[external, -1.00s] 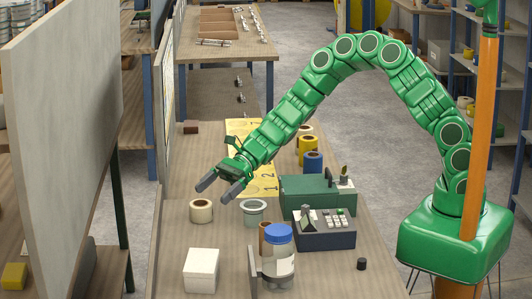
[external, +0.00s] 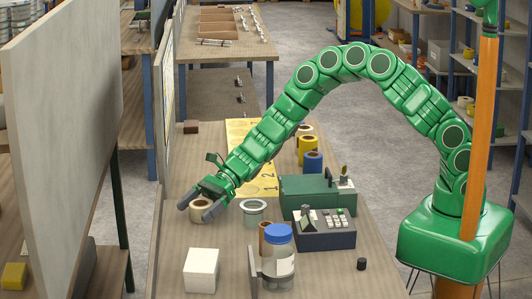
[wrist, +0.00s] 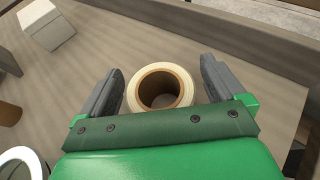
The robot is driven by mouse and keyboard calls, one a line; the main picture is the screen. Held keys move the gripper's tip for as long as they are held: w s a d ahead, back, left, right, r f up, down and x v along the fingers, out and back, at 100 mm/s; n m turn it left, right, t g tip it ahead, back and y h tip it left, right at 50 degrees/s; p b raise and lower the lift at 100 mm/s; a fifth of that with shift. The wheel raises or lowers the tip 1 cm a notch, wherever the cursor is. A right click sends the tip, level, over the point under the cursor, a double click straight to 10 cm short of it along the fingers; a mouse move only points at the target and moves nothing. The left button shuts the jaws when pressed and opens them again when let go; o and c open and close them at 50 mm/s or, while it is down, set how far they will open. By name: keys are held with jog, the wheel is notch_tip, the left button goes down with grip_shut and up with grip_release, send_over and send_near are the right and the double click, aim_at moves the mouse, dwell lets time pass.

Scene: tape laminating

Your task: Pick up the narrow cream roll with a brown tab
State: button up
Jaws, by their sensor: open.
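A cream roll with a brown core (external: 199,203) stands on the bench, its hole facing up. It also shows in the wrist view (wrist: 160,69), between the two dark fingers. My gripper (external: 196,211) is open, with a finger on each side of the roll. In the wrist view, small gaps show between the roll and the fingers of my gripper (wrist: 160,85). I cannot see a brown tab; part of the roll's near side is hidden by the gripper.
A grey-green ring-shaped container (external: 254,207) stands just right of the roll. A white box (external: 201,271) is nearer the camera, beside a blue-lidded jar (external: 278,254). A green box (external: 306,193) and blue roll (external: 313,161) are further right. An upright panel edges the bench's left side.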

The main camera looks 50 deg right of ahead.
jog(key=shift+a, duration=0.2)
jog(key=shift+c, duration=0.3)
jog(key=c, duration=1)
jog(key=shift+r, duration=0.4)
notch_tip(320, 180, up, 2)
jog(key=shift+r, duration=0.15)
jog(key=s+d+r, duration=0.9)
jog(key=s+r, duration=0.1)
jog(key=shift+s, duration=0.4)
